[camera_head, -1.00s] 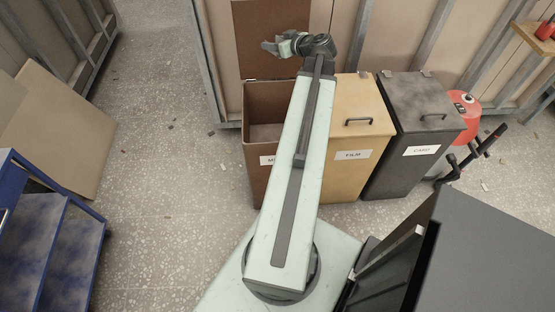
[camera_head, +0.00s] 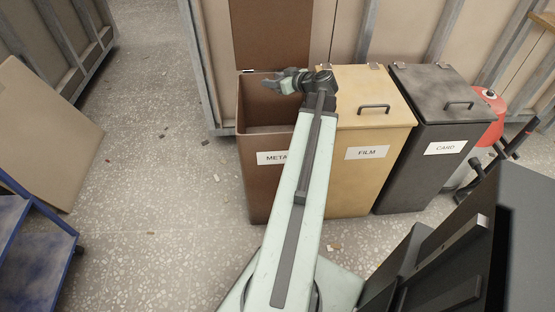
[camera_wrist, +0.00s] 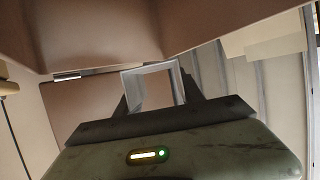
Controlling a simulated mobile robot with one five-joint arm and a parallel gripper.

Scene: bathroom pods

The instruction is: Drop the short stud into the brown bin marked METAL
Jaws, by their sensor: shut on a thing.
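The brown bin (camera_head: 255,185) marked METAL stands with its lid (camera_head: 272,35) raised against the wall behind. My gripper (camera_head: 268,84) is over the bin's open mouth, near its back edge, pointing left. In the wrist view my gripper (camera_wrist: 155,98) is shut on the short stud (camera_wrist: 150,70), a pale grey metal channel seen end-on as a square frame between the fingers. In the head view the stud is too small to tell apart from the gripper.
A tan bin (camera_head: 365,140) marked FILM and a dark grey bin (camera_head: 440,130) marked CARD stand to the right, lids shut. Blue steps (camera_head: 35,250) and a leaning board (camera_head: 45,135) are at the left. The floor (camera_head: 150,170) between is clear except for small scraps.

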